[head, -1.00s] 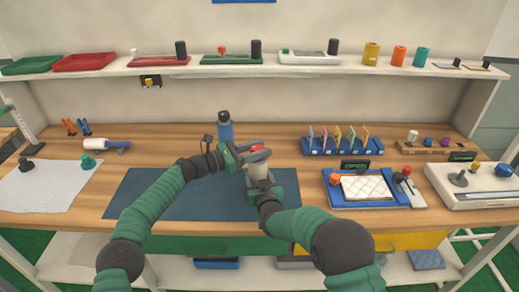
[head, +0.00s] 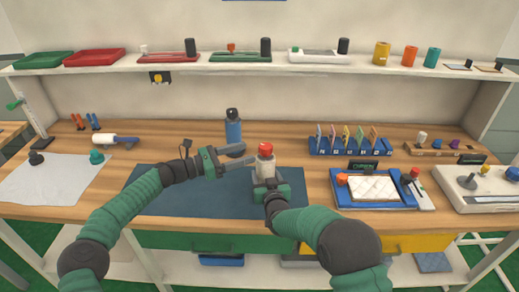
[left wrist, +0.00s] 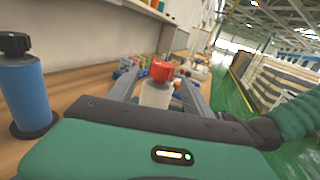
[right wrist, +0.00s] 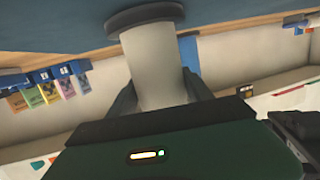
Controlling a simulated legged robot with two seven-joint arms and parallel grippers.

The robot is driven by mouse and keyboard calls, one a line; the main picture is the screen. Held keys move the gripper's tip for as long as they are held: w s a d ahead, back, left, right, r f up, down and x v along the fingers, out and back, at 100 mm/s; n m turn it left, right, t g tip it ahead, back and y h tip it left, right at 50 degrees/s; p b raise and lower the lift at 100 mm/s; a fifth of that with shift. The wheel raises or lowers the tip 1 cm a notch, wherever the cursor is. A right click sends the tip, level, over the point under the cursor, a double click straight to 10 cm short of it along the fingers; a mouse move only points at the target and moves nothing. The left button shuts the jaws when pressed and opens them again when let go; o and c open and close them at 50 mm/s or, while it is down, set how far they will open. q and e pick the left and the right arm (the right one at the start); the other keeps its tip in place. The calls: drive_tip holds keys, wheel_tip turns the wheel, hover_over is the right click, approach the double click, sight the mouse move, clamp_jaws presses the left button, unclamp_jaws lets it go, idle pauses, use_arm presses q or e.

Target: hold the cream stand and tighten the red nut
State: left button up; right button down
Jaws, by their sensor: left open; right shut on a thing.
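The cream stand (head: 264,170) stands upright on the dark blue mat (head: 170,198), with the red nut (head: 265,149) on top. My right gripper (head: 270,192) is shut on the stand low down. In the right wrist view the stand (right wrist: 155,65) shows between its fingers, with a dark round base. My left gripper (head: 242,158) is open, just left of the nut and apart from it. In the left wrist view the nut (left wrist: 163,72) and the stand's upper part show between the spread fingers. The stand's lower part is hidden by my right gripper in the head view.
A blue bottle (head: 233,130) stands just behind my left gripper. To the right are a blue card rack (head: 350,150) and a blue tray (head: 374,203) with a white pad. A white sheet (head: 50,180) lies at the left. The mat's left part is clear.

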use_arm(q)
drive_tip(key=v, duration=0.3)
drive_tip(key=shift+s+a+f, duration=0.1)
drive_tip(key=shift+s+a, duration=0.05)
drive_tip(key=shift+a, duration=0.2)
drive_tip(key=f+m+y, duration=0.1)
drive_tip(key=f+m, duration=0.2)
drive_tip(key=m, duration=0.2)
drive_tip(key=s+d+f+m+y, duration=0.1)
drive_tip(key=f+m, duration=0.2)
drive_tip(key=m, duration=0.3)
drive_tip(key=s+d+f+m+y, duration=0.1)
drive_tip(key=f+m+y, duration=0.1)
drive_tip(key=m, duration=0.3)
drive_tip(key=shift+s+f+t, duration=0.2)
drive_tip(key=shift+f+t, duration=0.2)
drive_tip(key=shift+f, duration=0.5)
wheel_tip(320, 180, up, 3)
drive_tip(key=m+t, duration=0.2)
drive_tip(key=m, duration=0.6)
drive_tip(key=m+t, duration=0.3)
drive_tip(key=m, duration=0.5)
approach(261, 153)
drive_tip(key=x, duration=1.2)
drive_tip(key=shift+a, duration=0.1)
